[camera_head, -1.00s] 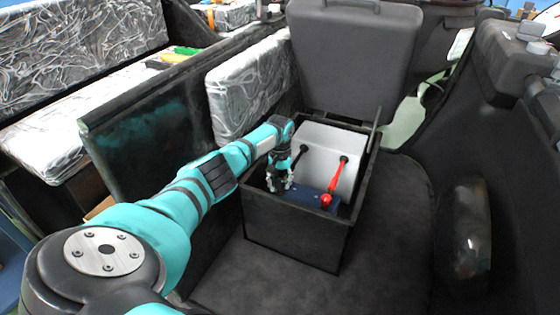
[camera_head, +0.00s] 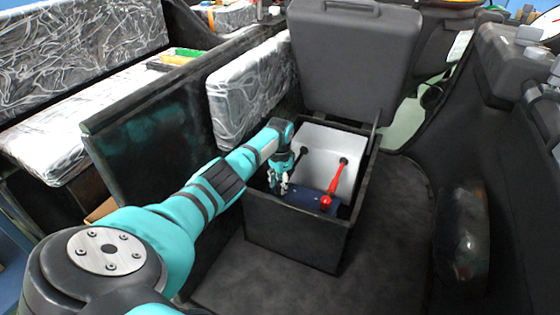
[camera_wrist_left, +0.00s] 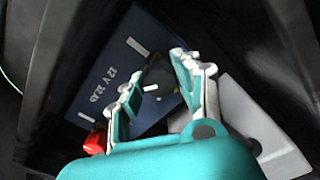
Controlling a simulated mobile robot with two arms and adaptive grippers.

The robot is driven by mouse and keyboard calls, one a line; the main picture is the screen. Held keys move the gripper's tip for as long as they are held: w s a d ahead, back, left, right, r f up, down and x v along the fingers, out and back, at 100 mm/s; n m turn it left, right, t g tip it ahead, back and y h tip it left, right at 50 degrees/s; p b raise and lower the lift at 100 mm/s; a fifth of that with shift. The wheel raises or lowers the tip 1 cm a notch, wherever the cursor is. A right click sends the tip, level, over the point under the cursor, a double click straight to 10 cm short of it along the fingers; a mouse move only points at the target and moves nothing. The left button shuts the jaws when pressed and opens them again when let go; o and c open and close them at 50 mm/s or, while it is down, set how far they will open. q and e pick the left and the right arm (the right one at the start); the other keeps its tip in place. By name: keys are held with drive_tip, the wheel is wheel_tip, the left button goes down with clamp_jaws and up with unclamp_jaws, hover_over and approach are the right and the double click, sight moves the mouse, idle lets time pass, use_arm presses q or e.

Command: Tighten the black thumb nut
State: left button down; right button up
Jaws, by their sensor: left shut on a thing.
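The black thumb nut (camera_wrist_left: 158,76) shows between my left gripper's fingers in the left wrist view, on the dark blue battery (camera_wrist_left: 98,58) marked 12V. My left gripper (camera_wrist_left: 155,88) is shut on it. In the head view my left gripper (camera_head: 279,190) points down into the open black box, at the left end of the battery (camera_head: 303,196). The nut is hidden there by the fingers. A red terminal cap (camera_head: 326,203) sits at the battery's right end; red also shows in the left wrist view (camera_wrist_left: 95,142). My right gripper is not in view.
The black box (camera_head: 295,236) has its walls close around the gripper. A grey unit (camera_head: 330,147) with a red lead (camera_head: 337,174) and a black lead stands behind the battery. The raised grey lid (camera_head: 353,55) is behind. Dark floor lies to the right.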

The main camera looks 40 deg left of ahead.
use_arm(q)
drive_tip(key=m, duration=0.2)
drive_tip(key=shift+m, duration=0.4)
drive_tip(key=m, duration=0.2)
drive_tip(key=shift+m, duration=0.4)
drive_tip(key=m, duration=0.2)
drive_tip(key=shift+m, duration=1.8)
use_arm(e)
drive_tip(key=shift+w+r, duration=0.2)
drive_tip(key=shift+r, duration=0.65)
use_arm(q)
drive_tip(key=shift+b, duration=0.3)
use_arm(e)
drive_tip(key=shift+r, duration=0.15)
use_arm(q)
drive_tip(key=c, duration=1.2)
unclamp_jaws()
drive_tip(key=shift+c, duration=0.2)
drive_tip(key=shift+o, duration=1.5)
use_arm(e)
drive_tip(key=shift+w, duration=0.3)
